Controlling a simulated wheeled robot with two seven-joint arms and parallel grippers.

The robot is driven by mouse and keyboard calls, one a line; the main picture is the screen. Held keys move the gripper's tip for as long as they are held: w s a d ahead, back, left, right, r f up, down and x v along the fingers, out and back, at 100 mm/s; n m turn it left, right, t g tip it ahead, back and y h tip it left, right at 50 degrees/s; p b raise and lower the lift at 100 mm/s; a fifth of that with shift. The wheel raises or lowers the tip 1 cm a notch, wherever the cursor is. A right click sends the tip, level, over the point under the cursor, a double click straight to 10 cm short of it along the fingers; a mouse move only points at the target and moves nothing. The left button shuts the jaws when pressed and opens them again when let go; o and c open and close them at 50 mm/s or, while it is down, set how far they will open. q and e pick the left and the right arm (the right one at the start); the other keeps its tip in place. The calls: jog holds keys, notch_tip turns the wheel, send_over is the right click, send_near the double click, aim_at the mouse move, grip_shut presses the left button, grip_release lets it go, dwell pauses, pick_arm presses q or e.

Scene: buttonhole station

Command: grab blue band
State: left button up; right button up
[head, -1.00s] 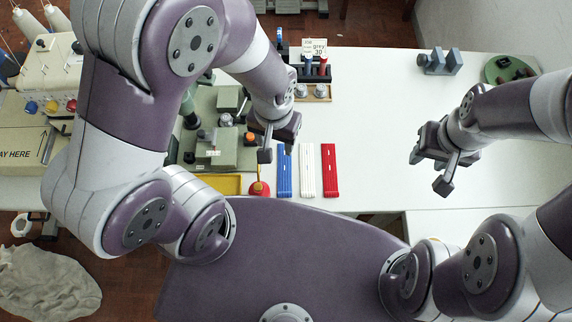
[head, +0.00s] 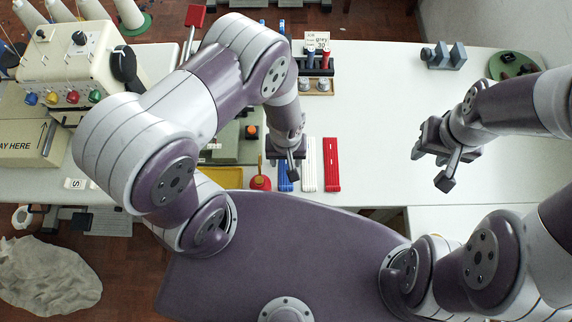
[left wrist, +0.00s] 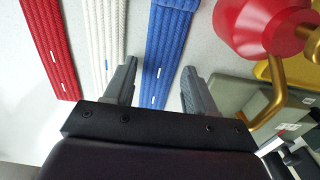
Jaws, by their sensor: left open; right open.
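The blue band (head: 285,178) lies flat on the white table, leftmost of three braided bands and partly hidden by my left gripper in the head view. My left gripper (head: 284,168) is above it, jaws open. In the left wrist view the blue band (left wrist: 165,50) runs between the two open fingers (left wrist: 160,85) of my left gripper, with the fingers on either side and nothing held. Whether the fingertips touch the table cannot be told. My right gripper (head: 435,165) is open and empty above the right part of the table.
A white band (head: 309,165) and a red band (head: 331,165) lie right of the blue one. A red oil can (head: 260,182) stands close on its left, by a yellow tray (head: 228,178). A spool rack (head: 316,70) stands behind. The table's middle right is clear.

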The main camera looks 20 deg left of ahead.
pick_arm(q)
jog(key=c, duration=0.8)
